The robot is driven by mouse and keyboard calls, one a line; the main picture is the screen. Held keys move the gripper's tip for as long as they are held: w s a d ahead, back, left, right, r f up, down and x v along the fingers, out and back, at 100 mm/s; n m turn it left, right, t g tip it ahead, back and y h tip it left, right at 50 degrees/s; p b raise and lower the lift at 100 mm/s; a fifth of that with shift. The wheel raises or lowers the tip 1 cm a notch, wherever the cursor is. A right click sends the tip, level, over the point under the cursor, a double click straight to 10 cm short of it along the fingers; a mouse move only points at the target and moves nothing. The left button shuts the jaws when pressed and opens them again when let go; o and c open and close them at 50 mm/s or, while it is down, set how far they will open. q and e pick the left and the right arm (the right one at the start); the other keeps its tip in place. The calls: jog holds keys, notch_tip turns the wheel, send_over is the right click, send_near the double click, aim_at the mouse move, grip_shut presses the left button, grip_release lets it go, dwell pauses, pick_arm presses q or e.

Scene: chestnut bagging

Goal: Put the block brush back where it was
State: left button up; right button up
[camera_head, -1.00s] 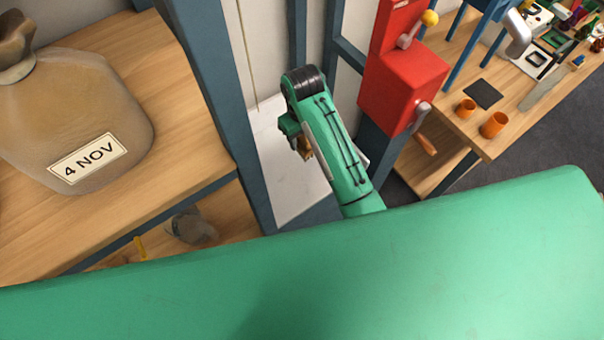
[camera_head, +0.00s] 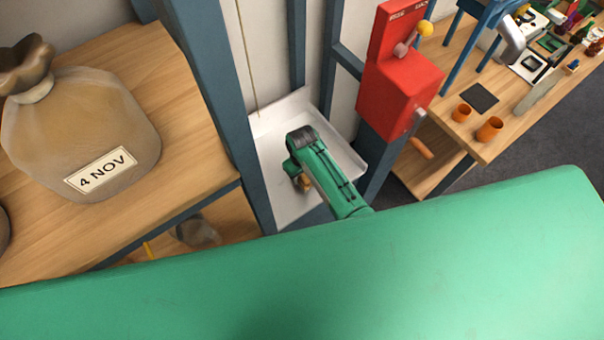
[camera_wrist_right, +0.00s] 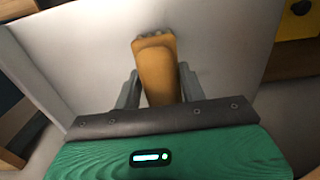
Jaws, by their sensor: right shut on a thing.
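The block brush is a tan wooden block. It sits between the two grey fingers of my right gripper in the right wrist view (camera_wrist_right: 157,78), its far end pointing away over a pale surface. The gripper is over the white tray (camera_head: 277,128) between the blue posts. I cannot tell whether the brush touches the tray. My left gripper is not in view.
A red lever box (camera_head: 395,90) is on the blue post to the right of the tray. A sack labelled "4 NOV" (camera_head: 85,130) stands on the wooden shelf at left. Orange cups (camera_head: 489,129) stand on the right bench. A yellow piece (camera_wrist_right: 298,22) shows in the wrist view.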

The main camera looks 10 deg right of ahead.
jog(key=shift+f, duration=0.65)
jog(key=o, duration=0.9)
jog(key=shift+r, duration=0.1)
notch_tip(320, 180, up, 12)
jog(key=shift+f+b, duration=0.1)
jog(key=shift+b, duration=0.9)
